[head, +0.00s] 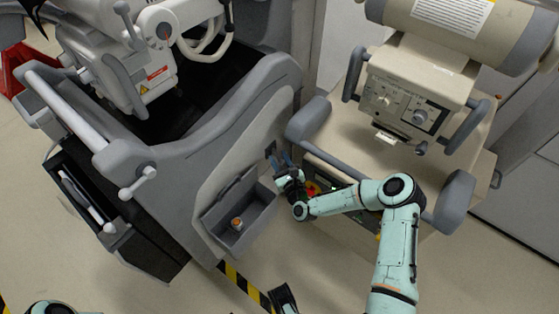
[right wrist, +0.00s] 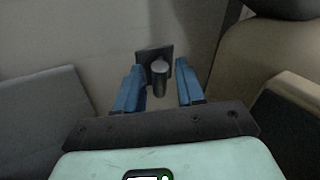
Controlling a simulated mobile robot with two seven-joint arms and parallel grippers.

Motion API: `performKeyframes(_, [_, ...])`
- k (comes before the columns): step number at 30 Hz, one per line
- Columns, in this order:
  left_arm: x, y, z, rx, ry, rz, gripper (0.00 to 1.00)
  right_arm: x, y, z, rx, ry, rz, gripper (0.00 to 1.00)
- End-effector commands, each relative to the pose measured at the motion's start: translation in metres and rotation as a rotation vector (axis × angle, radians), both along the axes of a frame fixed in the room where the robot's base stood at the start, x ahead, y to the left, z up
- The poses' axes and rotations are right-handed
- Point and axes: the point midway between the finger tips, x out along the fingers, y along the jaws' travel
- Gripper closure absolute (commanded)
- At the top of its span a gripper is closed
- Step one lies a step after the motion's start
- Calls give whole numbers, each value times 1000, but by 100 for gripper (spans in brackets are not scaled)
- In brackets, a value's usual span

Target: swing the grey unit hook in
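The grey unit hook shows as a short dark stub on a dark square plate (head: 271,149) on the grey unit's side panel; in the right wrist view the stub (right wrist: 160,75) points towards the camera. My right gripper (head: 284,160) is at the panel. In the right wrist view its blue fingers (right wrist: 158,88) are apart, one on each side of the stub, with visible gaps; I cannot tell the exact depth. A dark part at the bottom edge of the head view looks like my left gripper (head: 283,298); its fingers are not clear.
The grey unit (head: 225,130) has an open side tray (head: 262,212) below the hook, with a small orange-topped item (head: 237,223) in it. A beige cart (head: 330,135) stands close on the right, leaving a narrow gap. Yellow-black tape (head: 240,283) marks the floor.

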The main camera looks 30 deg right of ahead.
Motion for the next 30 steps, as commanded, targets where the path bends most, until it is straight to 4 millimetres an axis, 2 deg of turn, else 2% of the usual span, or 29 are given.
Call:
performKeyframes(5, [0,0,0,0,-1,0,57,0,0,0,0,0,0,62])
performKeyframes(9, [0,0,0,0,-1,0,57,0,0,0,-1,0,1,100])
performKeyframes(17, [0,0,1,0,1,0,57,1,4,1,4,-4,-33,100])
performKeyframes(24, [0,0,-1,0,1,0,57,5,19,-1,6,-3,-267,100])
performKeyframes(30, [5,2,-5,7,-14,5,57,7,23,0,0,0,-391,100])
